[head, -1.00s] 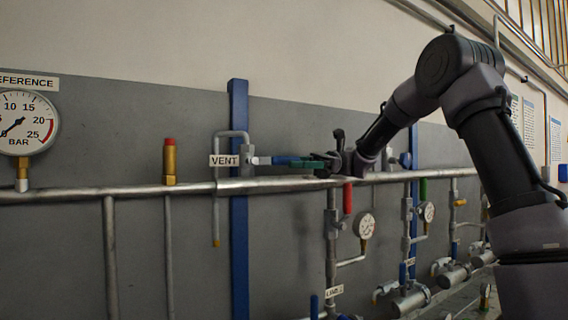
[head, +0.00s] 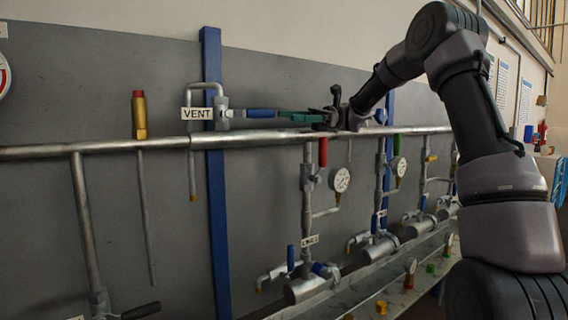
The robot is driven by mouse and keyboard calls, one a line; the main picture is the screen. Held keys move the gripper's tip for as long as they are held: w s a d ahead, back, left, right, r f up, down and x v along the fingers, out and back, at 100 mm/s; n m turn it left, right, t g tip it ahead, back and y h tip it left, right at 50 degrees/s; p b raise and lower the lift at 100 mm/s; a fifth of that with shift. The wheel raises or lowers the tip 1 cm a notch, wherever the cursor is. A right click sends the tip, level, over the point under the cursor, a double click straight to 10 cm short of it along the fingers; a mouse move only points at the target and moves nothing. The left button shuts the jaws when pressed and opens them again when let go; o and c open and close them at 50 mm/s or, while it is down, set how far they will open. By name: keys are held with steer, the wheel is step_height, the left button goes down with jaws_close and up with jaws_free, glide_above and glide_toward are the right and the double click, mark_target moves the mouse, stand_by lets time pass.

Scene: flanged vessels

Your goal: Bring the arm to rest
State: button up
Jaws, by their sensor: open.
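My arm reaches in from the right and bends down to the pipework on the wall. My gripper (head: 292,116), with green fingers, is level and points left, just above the horizontal header pipe (head: 240,138). Its fingertips are close to the end of the blue vent valve handle (head: 262,113), beside the VENT label (head: 197,114). I cannot tell from this angle whether the fingers touch or surround the handle. The gap between the fingers is hard to make out, but the jaws are open.
A red-capped brass fitting (head: 139,115) stands on the header at left. Red (head: 323,152) and green (head: 396,145) handles and small gauges (head: 340,180) hang below the gripper. A blue post (head: 215,200) stands behind the header. Vessels with flanges (head: 305,289) line the ledge below.

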steer(key=s+f+n+t+h, duration=0.1)
steer(key=s+f+t+h, duration=0.15)
steer(key=s, duration=0.45)
steer(key=s+d+f+n+t+h, duration=0.2)
steer(key=s+d+f+t+h, duration=0.1)
steer(key=s+d+t+h, duration=0.2)
steer(key=s+d+f+n+t+h, duration=0.1)
steer(key=s+d+f+t+h, duration=0.2)
steer(key=s+d+t, duration=0.6)
steer(key=d+t+h, duration=0.1)
steer(key=d+h, duration=0.1)
steer(key=d, duration=0.3)
steer(key=shift+s+d+f+n, duration=0.15)
steer(key=shift+f+n, duration=0.1)
steer(key=shift+n, duration=0.15)
